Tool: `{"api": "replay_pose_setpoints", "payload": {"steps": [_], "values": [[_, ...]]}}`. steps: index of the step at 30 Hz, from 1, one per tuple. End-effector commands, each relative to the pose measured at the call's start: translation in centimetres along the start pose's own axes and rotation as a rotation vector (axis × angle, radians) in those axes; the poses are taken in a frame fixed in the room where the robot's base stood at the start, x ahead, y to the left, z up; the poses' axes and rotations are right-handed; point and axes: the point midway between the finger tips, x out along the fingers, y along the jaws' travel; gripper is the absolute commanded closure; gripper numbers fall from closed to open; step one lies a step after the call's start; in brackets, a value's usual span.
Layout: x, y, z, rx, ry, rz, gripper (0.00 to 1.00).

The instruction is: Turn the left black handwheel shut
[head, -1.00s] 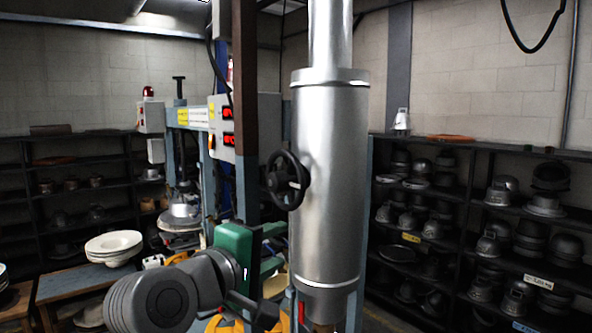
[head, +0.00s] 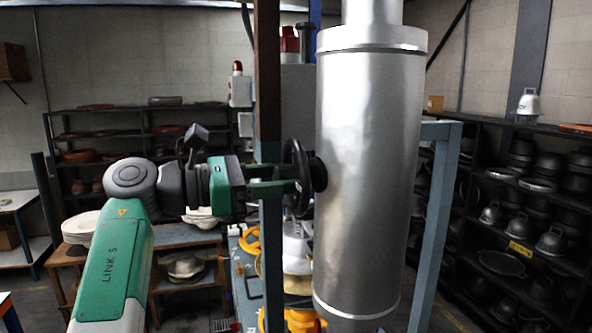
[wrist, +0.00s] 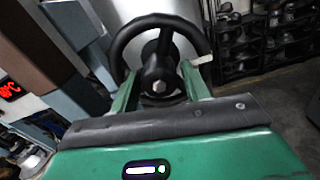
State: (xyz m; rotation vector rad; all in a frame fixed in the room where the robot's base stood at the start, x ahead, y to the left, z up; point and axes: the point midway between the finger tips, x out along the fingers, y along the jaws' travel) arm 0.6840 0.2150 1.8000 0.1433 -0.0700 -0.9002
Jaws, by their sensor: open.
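A black handwheel (head: 294,172) sits on the left side of a tall silver cylinder (head: 370,170), seen nearly edge-on in the head view. My gripper (head: 285,188) is open and reaches it from the left, its green fingers level with the wheel's middle. In the wrist view the handwheel (wrist: 120,44) faces me, with its central hub and bolt between the two spread fingers of my gripper (wrist: 163,78). The fingertips are at or very near the wheel; whether they touch it I cannot tell. No other handwheel shows.
A brown and blue post (head: 268,130) stands just left of the wheel, behind my gripper. A blue frame (head: 433,210) stands right of the cylinder. Shelves of metal hat moulds (head: 525,190) line the right wall. A wooden table (head: 195,240) stands lower left.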

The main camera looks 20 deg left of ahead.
Motion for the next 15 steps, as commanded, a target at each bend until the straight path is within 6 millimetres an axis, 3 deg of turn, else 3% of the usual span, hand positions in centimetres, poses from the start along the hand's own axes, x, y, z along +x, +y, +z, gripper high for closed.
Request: {"api": "replay_pose_setpoints", "payload": {"steps": [6,14,15], "values": [[2.6,0.0,0.1,0.002,0.0,-0.001,0.53],[2.9,0.0,0.0,0.003,0.0,0.001,0.53],[2.9,0.0,0.0,0.003,0.0,0.001,0.57]]}}
